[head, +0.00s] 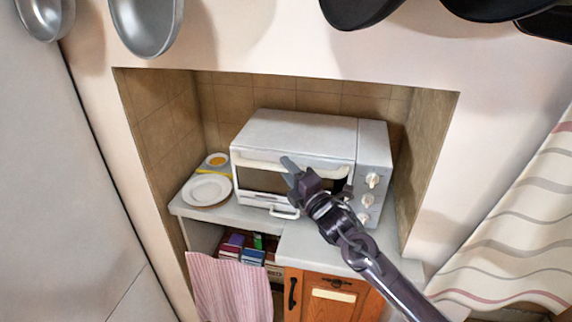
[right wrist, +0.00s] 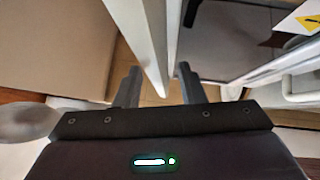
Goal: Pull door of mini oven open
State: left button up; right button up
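The mini oven (head: 290,135) is a white box in the tiled niche, with a knob panel on its right side. Its door (head: 265,183) is at the front and looks shut. A pale handle bar (head: 262,163) runs along the door's top edge. My right gripper (head: 290,168) is in front of the door, at the handle, and hides part of the door. In the right wrist view my right gripper's fingers (right wrist: 159,85) are apart, with a white bar, seemingly the handle (right wrist: 150,45), between them. I cannot tell whether they touch it. My left gripper is not in view.
A white plate (head: 207,189) and a small cup (head: 216,160) stand on the counter left of the oven. Below are boxes (head: 240,250), a striped cloth (head: 232,288) and a wooden cabinet (head: 330,295). Pans (head: 146,22) hang above. A striped curtain (head: 520,225) hangs at right.

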jog(key=shift+w+a+r, duration=0.1)
jog(key=shift+w+a, duration=0.2)
jog(key=shift+w, duration=0.25)
grip_shut()
